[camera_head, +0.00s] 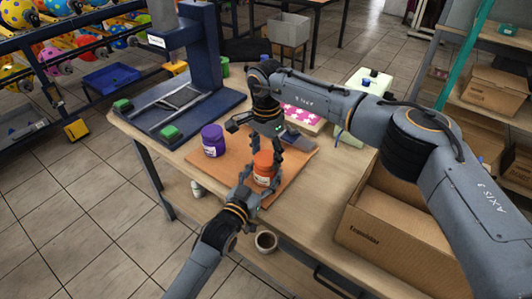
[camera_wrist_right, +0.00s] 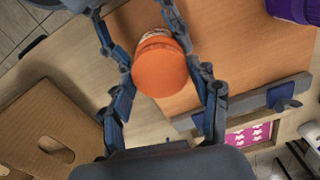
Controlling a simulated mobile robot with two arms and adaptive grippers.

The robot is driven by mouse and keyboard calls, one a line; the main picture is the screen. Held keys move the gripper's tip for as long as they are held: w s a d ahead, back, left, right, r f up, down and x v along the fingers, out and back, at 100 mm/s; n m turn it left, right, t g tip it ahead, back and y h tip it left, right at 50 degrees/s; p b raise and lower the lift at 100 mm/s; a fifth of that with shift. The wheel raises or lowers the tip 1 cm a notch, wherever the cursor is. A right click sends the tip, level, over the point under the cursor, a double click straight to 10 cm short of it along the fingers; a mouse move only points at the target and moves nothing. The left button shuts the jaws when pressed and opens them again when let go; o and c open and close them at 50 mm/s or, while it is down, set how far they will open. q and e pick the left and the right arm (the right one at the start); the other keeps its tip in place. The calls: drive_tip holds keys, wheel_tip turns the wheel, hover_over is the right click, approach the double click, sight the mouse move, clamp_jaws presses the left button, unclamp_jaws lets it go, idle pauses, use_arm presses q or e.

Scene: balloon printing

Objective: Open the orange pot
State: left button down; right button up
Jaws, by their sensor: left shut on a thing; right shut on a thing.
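The orange pot (camera_head: 264,168) stands upright near the front right of the brown board (camera_head: 225,170), with a white label on its side. My left gripper (camera_head: 257,187) is shut on the pot's lower body from the near side. My right gripper (camera_head: 270,150) reaches down from above and is shut on the pot's top, one finger on each side. In the right wrist view the round orange lid (camera_wrist_right: 160,68) sits between the fingers and appears to be on the pot. Most of the pot's body is hidden there.
A purple pot (camera_head: 212,140) stands on the board to the left. A blue press with green pads (camera_head: 170,132) is behind it.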

sight(266, 158)
drive_tip(key=shift+r, duration=0.1)
drive_tip(key=shift+r, duration=1)
drive_tip(key=shift+r, duration=2)
use_arm(q)
drive_tip(key=shift+c, duration=1)
unclamp_jaws()
